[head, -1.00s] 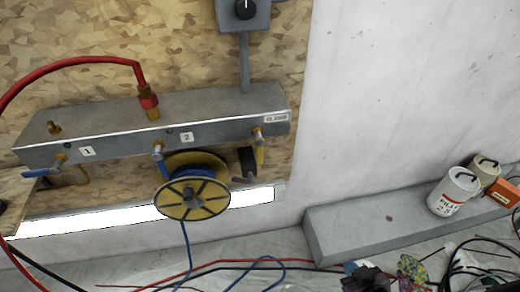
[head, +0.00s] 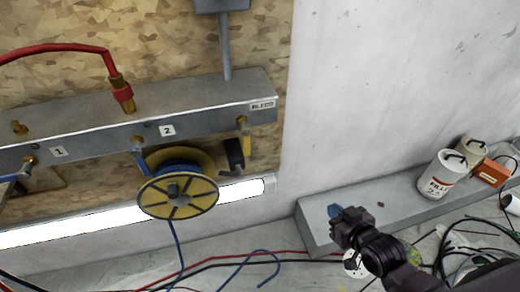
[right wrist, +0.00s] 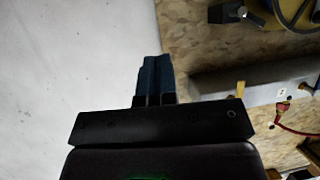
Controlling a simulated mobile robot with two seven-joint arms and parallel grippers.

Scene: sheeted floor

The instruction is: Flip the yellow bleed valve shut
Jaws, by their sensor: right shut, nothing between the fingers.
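The yellow bleed valve (head: 244,138) sits at the right end of the grey manifold (head: 200,103), below the BLEED label (head: 262,104). Its yellow lever hangs down from the manifold's front. In the right wrist view a small yellow lever (right wrist: 240,89), which looks like the same valve, shows right of the fingers. My right gripper (head: 335,211) is low and right of the valve, in front of the grey ledge, well apart from it. Its blue fingers (right wrist: 155,77) are together and empty. My left gripper is not in view.
A yellow spool (head: 178,190) with blue hose hangs below valve 2, left of the bleed valve. A black part (head: 234,154) sits just beside the lever. A red hose (head: 55,50) joins the manifold top. White canisters (head: 440,175) stand on the ledge (head: 390,208). The wall between is clear.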

